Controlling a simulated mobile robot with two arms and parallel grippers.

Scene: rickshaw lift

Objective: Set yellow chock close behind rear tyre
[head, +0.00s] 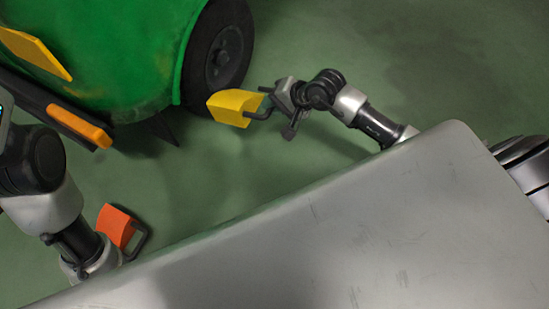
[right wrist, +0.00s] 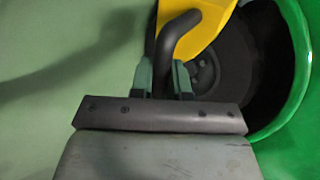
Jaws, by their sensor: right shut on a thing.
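The yellow chock (head: 232,106) is a wedge with a dark bent handle. My right gripper (head: 275,98) is shut on that handle, to the right of the chock. The black rear tyre (head: 212,65) of the green vehicle is just above the chock in the head view. I cannot tell whether the chock touches the tyre or the floor. In the right wrist view the handle sits between my right fingers (right wrist: 163,80), and the yellow chock (right wrist: 200,28) partly covers the tyre (right wrist: 236,65). My left gripper is hidden; only its arm shows at the left.
An orange chock (head: 116,226) with a dark handle lies on the green floor beside my left arm. The green vehicle body (head: 120,50) fills the upper left. A grey metal surface (head: 330,235) covers the lower right. Floor around the yellow chock is clear.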

